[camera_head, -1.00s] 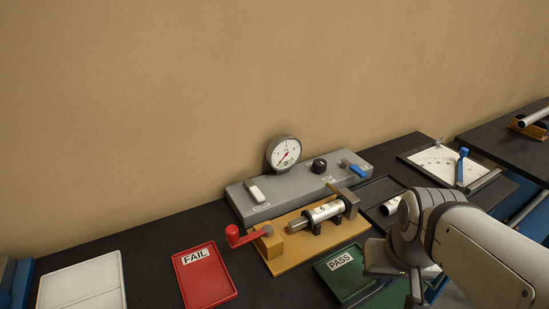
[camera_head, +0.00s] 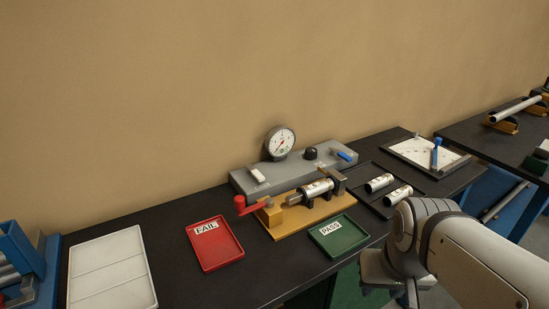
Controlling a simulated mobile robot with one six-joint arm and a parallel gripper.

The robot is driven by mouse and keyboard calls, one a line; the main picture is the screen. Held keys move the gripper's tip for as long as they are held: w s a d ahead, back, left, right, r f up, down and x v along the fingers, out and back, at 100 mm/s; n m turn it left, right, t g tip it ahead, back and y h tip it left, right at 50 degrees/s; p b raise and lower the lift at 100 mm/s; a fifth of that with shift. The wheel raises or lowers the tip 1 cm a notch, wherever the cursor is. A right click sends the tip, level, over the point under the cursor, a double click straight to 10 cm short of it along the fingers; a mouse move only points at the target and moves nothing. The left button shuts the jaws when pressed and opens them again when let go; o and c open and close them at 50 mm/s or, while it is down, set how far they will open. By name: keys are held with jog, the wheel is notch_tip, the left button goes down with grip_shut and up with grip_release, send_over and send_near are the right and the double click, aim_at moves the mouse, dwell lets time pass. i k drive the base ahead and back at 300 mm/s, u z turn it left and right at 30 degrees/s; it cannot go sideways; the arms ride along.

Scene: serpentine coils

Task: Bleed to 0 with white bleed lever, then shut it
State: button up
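The white bleed lever (camera_head: 257,176) sits at the left end of the grey console (camera_head: 285,172), its label too small to read. The round gauge (camera_head: 280,141) stands at the back of the console with a red needle; its reading is too small to tell. A black knob (camera_head: 311,153) and a blue lever (camera_head: 344,156) are on the console's right part. A metal cylinder (camera_head: 318,188) lies in the yellow fixture (camera_head: 290,230) in front, with a red-handled crank (camera_head: 243,206) at its left. My arm is at the lower right, well apart from the console; my gripper's fingertips are out of frame.
A red FAIL tray (camera_head: 215,250) and a green PASS tray (camera_head: 342,243) lie empty in front. A dark tray (camera_head: 365,200) holds two cylinders. A white divided tray (camera_head: 110,275) is at the left. A white board with a blue lever (camera_head: 436,152) is at the right.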

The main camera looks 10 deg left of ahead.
aim_at(255, 173)
jog(key=u, duration=0.8)
jog(key=k, duration=0.15)
jog(key=u, duration=2.3)
jog(key=k, duration=0.65)
jog(key=z, duration=1.95)
jog(key=i, duration=1)
jog(key=u, duration=0.1)
